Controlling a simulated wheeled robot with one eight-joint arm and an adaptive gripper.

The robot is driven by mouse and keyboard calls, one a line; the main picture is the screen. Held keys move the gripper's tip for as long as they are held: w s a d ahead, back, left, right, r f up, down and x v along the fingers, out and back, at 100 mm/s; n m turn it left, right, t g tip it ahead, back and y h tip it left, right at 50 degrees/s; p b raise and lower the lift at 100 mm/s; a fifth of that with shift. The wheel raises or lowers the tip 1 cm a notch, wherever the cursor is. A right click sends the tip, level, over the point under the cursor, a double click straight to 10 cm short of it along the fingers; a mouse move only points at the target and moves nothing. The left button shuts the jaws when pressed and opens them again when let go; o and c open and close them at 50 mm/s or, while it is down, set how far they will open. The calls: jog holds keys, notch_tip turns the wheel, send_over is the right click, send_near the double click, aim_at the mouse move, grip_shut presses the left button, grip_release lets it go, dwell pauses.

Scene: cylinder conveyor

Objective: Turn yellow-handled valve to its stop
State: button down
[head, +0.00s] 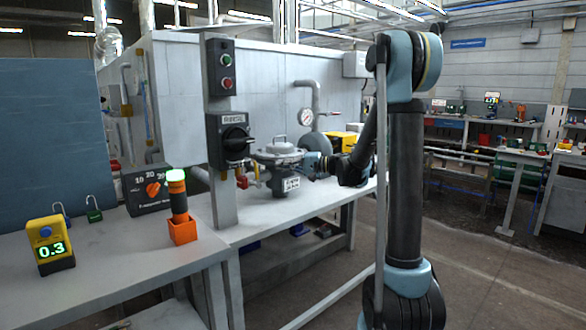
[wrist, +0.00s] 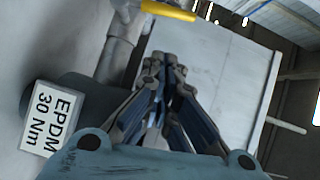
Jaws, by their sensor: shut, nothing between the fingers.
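The yellow handle (wrist: 168,11) shows at the top edge of the wrist view, partly cut off, above a grey pipe (wrist: 117,50). My gripper (wrist: 165,62) is shut and empty, its fingertips below the handle in that picture and apart from it. In the head view my gripper (head: 312,165) is by the right side of the grey domed valve body (head: 278,160). I cannot clearly pick out the yellow handle in the head view. A white label (wrist: 51,117) reading "EPDM 30 Nm" is at left in the wrist view.
A post with a black rotary switch (head: 235,138) stands left of the valve body. A pressure gauge (head: 306,117) and pipe rise behind it. A yellow box (head: 340,141) is behind my arm. An orange-based lamp (head: 181,215) and yellow meter (head: 50,245) stand on the left bench.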

aim_at(257, 174)
jog(key=shift+s+a+f, duration=0.1)
jog(key=shift+s+a, duration=0.2)
jog(key=shift+a, duration=0.6)
jog(key=shift+s+a+f, duration=0.1)
jog(key=shift+s+a, duration=0.2)
jog(key=shift+a, duration=0.65)
jog(key=shift+s+a+f, duration=0.1)
jog(key=shift+s+a, duration=0.2)
jog(key=shift+a, duration=0.6)
